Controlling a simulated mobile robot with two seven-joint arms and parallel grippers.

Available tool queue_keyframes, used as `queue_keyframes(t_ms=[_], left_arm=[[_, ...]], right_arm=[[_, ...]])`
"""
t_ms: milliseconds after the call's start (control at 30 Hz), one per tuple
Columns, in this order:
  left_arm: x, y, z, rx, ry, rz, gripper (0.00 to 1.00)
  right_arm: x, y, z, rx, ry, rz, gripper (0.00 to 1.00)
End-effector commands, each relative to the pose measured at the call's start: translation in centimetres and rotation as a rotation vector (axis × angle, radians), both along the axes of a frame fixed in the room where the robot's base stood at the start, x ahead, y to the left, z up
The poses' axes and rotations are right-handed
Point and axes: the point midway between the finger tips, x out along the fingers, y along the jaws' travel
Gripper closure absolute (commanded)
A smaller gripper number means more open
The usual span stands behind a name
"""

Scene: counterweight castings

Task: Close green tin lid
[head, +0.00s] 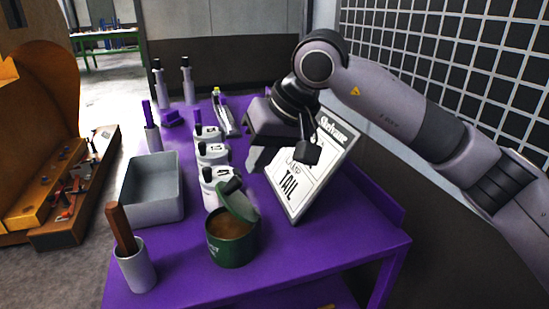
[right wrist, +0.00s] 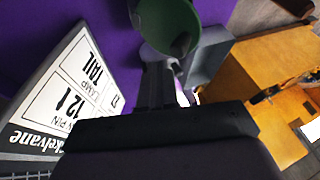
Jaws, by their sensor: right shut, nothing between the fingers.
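The green tin (head: 232,247) stands on the purple table near its front, with brown contents showing inside. Its green lid (head: 237,204) is open, tilted up at the tin's back rim. My right gripper (head: 257,160) is shut and empty, above and behind the lid and apart from it in the head view. In the right wrist view its closed fingers (right wrist: 158,75) point toward a round green part of the tin (right wrist: 165,25); I cannot tell whether that is lid or body. My left gripper is not in view.
Several white bottles (head: 212,153) stand in a row behind the tin. A grey bin (head: 155,200) is to the left, and a cup with a brown handle (head: 137,270) at front left. A tilted sign (head: 300,180) stands right of the tin. The table's front right is clear.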

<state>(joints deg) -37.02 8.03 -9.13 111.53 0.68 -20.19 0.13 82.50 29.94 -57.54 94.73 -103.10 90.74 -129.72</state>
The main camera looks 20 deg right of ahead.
Motion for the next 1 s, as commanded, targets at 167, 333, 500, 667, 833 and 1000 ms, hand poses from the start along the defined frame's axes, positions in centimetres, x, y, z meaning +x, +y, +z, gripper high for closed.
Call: queue_keyframes(t_ms=[167,333,500,667,833,1000], left_arm=[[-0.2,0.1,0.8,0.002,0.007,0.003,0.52],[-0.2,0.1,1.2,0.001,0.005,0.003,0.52],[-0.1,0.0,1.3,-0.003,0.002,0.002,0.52],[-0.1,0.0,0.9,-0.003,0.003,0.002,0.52],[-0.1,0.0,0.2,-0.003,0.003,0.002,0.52],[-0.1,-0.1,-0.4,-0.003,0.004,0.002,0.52]], right_arm=[[0.6,2.1,0.4,-0.150,-0.010,0.004,1.00],[0.6,4.0,-0.1,-0.171,-0.011,0.005,1.00],[0.6,5.6,-1.1,-0.275,-0.012,0.002,1.00],[0.5,7.2,-2.1,-0.271,-0.011,0.001,1.00],[0.5,8.7,-3.3,-0.270,-0.010,0.001,1.00],[0.4,9.7,-4.4,-0.269,-0.010,0.001,1.00]])
